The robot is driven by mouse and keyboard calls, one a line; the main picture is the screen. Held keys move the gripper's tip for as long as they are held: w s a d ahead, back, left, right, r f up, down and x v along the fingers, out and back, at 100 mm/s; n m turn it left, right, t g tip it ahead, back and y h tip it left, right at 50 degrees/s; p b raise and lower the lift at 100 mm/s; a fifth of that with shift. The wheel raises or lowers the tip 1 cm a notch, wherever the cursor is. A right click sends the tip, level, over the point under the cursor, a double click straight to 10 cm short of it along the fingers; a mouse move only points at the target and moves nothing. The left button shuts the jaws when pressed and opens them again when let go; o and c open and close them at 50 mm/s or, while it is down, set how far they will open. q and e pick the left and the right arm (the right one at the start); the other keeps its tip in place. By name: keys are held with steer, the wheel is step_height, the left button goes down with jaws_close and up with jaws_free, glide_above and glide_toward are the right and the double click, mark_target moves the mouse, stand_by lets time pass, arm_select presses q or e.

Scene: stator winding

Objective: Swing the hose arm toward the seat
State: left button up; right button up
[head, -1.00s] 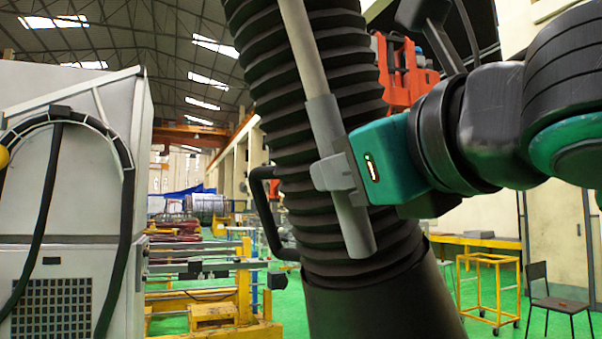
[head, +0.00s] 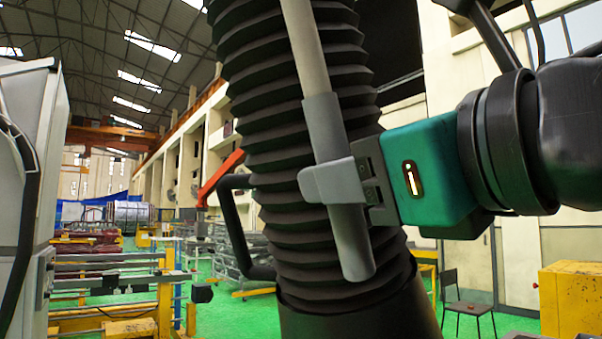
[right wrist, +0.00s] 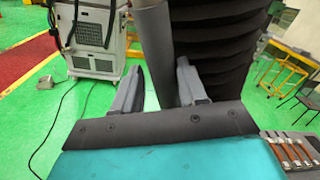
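The hose arm shows as a thick black ribbed hose (head: 285,120) that fills the middle of the head view, leaning slightly. A grey rod with a wider grey sleeve (head: 335,130) runs along its front. My right gripper (head: 345,185), with a teal body, comes from the right, and its grey fingers are around the sleeve. The ribbed hose (right wrist: 210,50) is just behind. No seat for the hose can be clearly made out. My left gripper is out of view.
A black loop handle (head: 235,225) sticks out left of the hose. A grey cabinet (head: 35,110) stands at the left edge. A black chair (head: 468,305) and a yellow box (head: 570,300) are at the right. Green floor (head: 245,312) shows between yellow frames and the hose.

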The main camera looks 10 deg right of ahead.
steer(key=shift+f, duration=0.1)
steer(key=b+v, duration=0.1)
steer(key=v, duration=1.1)
steer(key=shift+s+d, duration=0.15)
steer(key=shift+s, duration=0.25)
